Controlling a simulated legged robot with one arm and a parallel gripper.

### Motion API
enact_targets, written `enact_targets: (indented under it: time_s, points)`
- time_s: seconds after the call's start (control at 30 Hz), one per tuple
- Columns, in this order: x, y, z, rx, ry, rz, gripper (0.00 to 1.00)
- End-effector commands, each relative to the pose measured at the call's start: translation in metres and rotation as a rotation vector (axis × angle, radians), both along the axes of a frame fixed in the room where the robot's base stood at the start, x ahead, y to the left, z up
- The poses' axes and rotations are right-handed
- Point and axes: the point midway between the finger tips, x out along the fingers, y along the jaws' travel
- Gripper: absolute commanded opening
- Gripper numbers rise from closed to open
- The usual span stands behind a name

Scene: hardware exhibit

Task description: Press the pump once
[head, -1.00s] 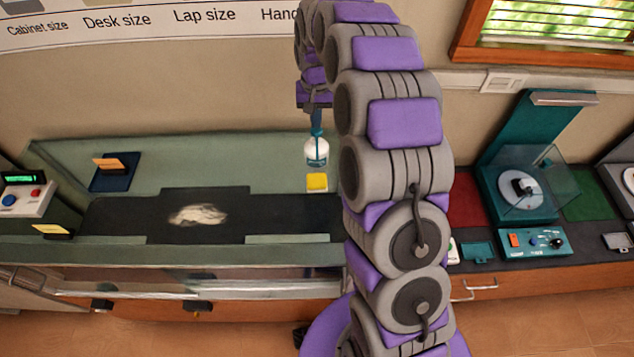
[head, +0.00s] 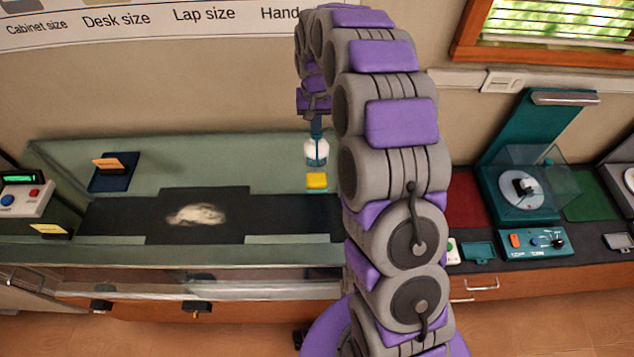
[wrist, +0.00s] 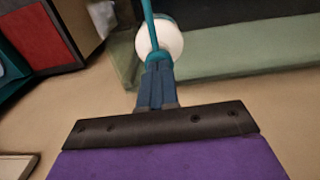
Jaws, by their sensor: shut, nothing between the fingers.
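The pump bottle (head: 316,153) has a white round body and a teal pump top, and stands at the back of the green-edged counter. In the wrist view the white bottle (wrist: 160,40) shows with the teal pump (wrist: 149,20) running up past it. My gripper (head: 316,126) is shut and empty, pointing down right over the pump head. In the wrist view its blue fingers (wrist: 157,70) are together and overlap the pump. Whether they touch the pump head cannot be told. The fingers hide part of the pump.
A yellow block (head: 317,181) lies just in front of the bottle. A dark mat (head: 120,220) with a pale patch (head: 196,214) lies to the left. My arm blocks the middle.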

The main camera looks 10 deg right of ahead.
Motion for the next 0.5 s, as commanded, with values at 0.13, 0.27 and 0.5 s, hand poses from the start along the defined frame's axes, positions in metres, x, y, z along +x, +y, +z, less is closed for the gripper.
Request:
enact_targets:
  time_s: [0.13,0.27,0.5]
  points:
    - [-0.001,0.0,0.0,0.0,0.004,0.0,0.0]
    - [-0.001,0.0,0.006,0.0,0.003,0.0,0.0]
    - [-0.001,0.0,0.02,0.0,0.001,0.0,0.0]
